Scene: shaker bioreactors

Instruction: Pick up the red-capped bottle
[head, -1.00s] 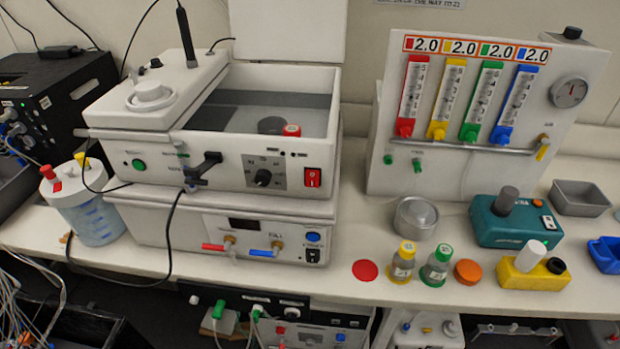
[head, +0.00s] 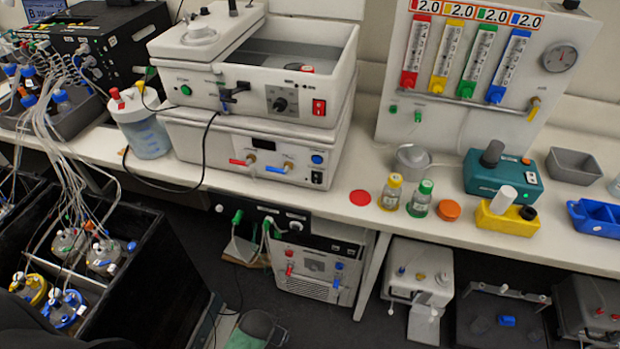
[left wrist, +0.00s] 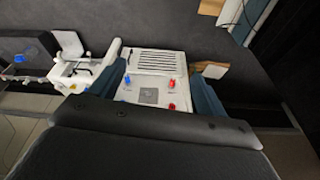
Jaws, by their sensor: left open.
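The rest of that bottle is hidden by the wall. The left wrist view does not show it. My left gripper (left wrist: 160,88) shows in the left wrist view as two blue-grey fingers spread apart, with nothing between them. Behind them is a white unit with red and blue fittings (left wrist: 152,92), lower than the bench. Neither gripper shows in the head view.
A flat red disc (head: 360,197), a yellow-capped bottle (head: 391,192), a green-capped bottle (head: 420,199) and an orange lid (head: 449,210) are on the bench right of the shaker. A jug (head: 143,128) stands left of it. Crates with tubed bottles fill the lower left.

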